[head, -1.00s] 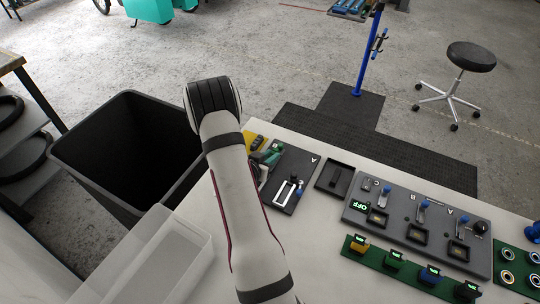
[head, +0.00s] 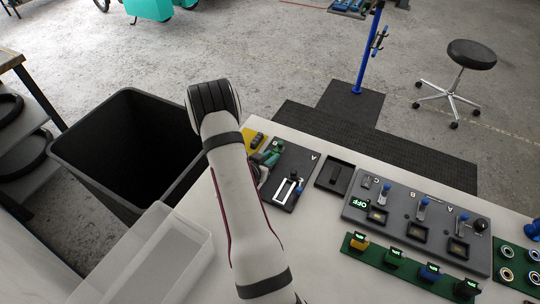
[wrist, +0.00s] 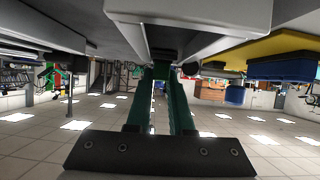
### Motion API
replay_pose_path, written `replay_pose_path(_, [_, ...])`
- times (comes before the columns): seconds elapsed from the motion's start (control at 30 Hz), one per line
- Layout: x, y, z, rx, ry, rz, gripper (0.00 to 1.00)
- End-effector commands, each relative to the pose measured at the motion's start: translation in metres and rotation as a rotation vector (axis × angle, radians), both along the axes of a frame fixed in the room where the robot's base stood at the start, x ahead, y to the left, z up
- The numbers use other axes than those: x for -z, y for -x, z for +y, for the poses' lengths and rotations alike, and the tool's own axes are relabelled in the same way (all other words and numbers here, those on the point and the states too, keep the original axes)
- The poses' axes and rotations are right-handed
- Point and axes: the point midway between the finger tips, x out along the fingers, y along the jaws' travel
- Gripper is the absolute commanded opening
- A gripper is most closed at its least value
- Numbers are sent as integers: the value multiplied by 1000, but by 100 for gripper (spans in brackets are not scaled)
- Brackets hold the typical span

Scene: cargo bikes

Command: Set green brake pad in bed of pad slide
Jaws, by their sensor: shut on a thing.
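My gripper (head: 268,159) is low over the bench beside the dark board marked A, partly hidden behind my arm in the head view. In the wrist view, its two green fingers (wrist: 162,75) run close together, shut on a small piece at their tips. That piece is mostly hidden, so its colour and outline are unclear; I take it for the green brake pad. The gripper is just left of and beyond this frame.
A yellow tray (head: 256,138) with a dark piece lies just beyond the gripper. An empty dark tray (head: 335,177) and a grey switch panel (head: 412,226) stand to the right, with a green strip (head: 408,266) in front. A black bin (head: 130,150) and clear box (head: 150,258) are left.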

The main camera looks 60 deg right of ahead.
Motion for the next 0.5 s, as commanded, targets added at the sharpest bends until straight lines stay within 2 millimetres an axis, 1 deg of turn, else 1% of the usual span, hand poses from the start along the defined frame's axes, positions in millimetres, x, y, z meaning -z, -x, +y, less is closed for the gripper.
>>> replay_pose_path(0.3, [2,0,0,0,0,0,0])
replay_pose_path(0.33, [2,0,0,0,-1,0,22])
replay_pose_path(0.47, [2,0,0,0,-1,0,45])
replay_pose_path(0.5, [2,0,0,0,-1,0,52])
